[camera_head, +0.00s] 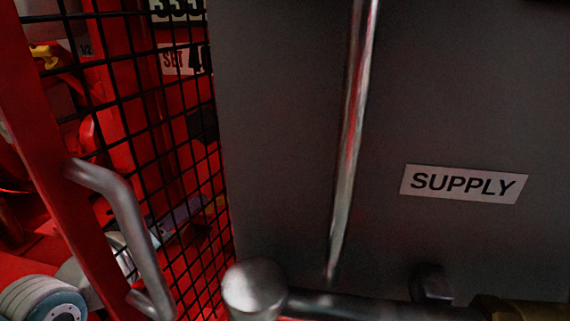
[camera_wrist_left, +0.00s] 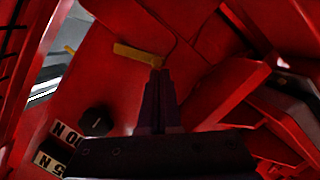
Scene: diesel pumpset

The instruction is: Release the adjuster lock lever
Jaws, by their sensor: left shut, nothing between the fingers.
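In the left wrist view a flat yellow bar (camera_wrist_left: 137,53), which looks like the lock lever, lies slanted against a red panel. My left gripper (camera_wrist_left: 160,72) is shut and empty. Its dark fingertips appear just below the right end of the yellow bar; I cannot tell whether they touch it. In the head view my left arm (camera_head: 45,298) comes in at the lower left and passes behind the black mesh, where the gripper is mostly hidden. My right gripper is in neither view.
Red walls and a red beam (camera_wrist_left: 240,85) crowd the gripper. A black hexagonal knob (camera_wrist_left: 97,121) sits beside the fingers. The head view shows a black mesh guard (camera_head: 165,130) with a grey handle (camera_head: 125,210), and a grey panel (camera_head: 280,120) labelled SUPPLY (camera_head: 463,184).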

